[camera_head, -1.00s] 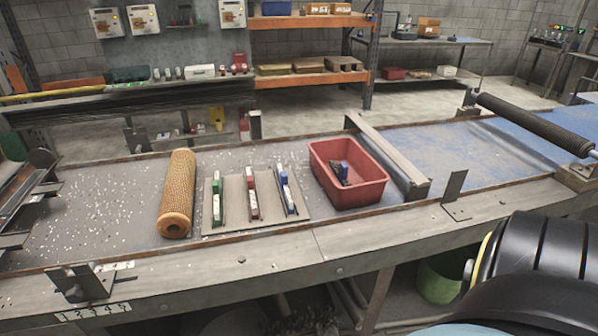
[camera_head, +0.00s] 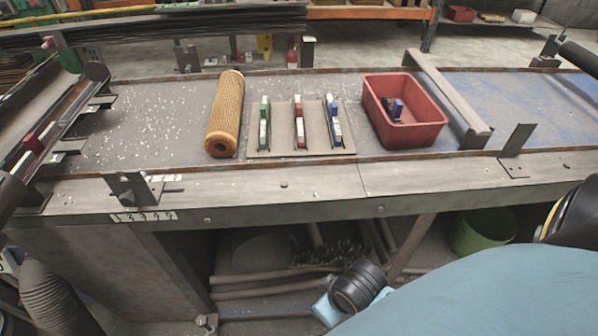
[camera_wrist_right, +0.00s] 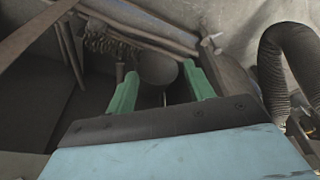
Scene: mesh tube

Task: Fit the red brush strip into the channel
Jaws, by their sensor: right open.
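The red brush strip (camera_head: 299,121), red with white, lies in a narrow slot on a flat grey board (camera_head: 282,140) on the bench. A green strip (camera_head: 264,122) lies to its left and a blue strip (camera_head: 335,122) to its right. At the far left, a slanted metal rail frame (camera_head: 60,110) carries another red and white piece (camera_head: 33,143); I cannot tell which channel is meant. My right gripper (camera_wrist_right: 160,88) has its two green fingers apart and empty, over the dark space below the bench. My left gripper is not in view.
A tan mesh roll (camera_head: 226,110) lies left of the board. A red bin (camera_head: 402,112) with a blue and black item stands to its right, near a metal crossbar (camera_head: 450,95). Upright brackets (camera_head: 131,190) line the front edge. A green bucket (camera_head: 483,232) stands below.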

